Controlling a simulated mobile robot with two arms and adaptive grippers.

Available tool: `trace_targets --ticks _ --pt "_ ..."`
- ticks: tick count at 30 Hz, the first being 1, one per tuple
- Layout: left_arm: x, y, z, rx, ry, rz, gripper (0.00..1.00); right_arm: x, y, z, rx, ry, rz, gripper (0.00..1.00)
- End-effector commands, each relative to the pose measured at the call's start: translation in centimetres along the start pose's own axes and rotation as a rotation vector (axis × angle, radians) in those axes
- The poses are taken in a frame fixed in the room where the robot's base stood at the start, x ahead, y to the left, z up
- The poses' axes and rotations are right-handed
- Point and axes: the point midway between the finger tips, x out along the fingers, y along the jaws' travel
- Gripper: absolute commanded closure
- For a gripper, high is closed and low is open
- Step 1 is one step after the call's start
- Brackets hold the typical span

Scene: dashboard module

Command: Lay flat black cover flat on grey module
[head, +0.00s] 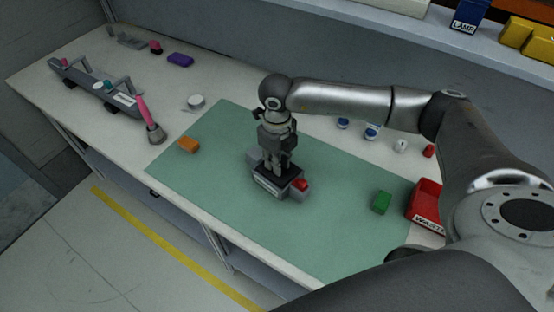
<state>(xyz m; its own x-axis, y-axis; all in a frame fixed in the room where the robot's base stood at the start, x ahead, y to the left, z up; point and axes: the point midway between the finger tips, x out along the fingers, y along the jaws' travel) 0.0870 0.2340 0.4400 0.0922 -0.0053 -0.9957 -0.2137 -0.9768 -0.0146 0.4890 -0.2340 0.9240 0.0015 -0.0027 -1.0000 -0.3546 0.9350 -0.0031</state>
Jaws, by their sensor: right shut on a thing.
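The grey module (267,189) sits on the green mat, with a red part (300,184) at its right end. The flat black cover (291,173) is at the top of the module, under my right gripper. My right gripper (281,170) points straight down and is shut on the black cover. The fingers hide part of the cover, and I cannot tell whether it lies fully flat or sits slightly above the module. My left gripper is not in view.
The green mat (215,190) has an orange block (189,145) and a green block (381,202). A red waste bin (425,205) stands at the right. Small bottles stand behind the arm.

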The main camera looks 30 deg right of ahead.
Motion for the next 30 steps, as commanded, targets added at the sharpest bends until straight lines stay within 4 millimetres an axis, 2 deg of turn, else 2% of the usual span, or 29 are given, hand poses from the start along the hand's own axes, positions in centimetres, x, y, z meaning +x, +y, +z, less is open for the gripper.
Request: trace_targets --ticks 16,17,22,30 --pt "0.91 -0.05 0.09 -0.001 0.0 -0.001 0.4 0.91 0.01 0.01 0.0 0.0 0.0 1.0" --pt "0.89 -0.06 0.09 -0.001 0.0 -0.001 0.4 0.88 0.01 0.01 0.0 0.0 0.0 0.81" --pt "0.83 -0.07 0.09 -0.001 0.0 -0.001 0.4 0.83 0.02 0.0 0.0 0.0 0.0 0.6" --pt "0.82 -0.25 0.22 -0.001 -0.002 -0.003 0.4 0.83 0.01 0.0 0.0 0.0 0.0 0.58"
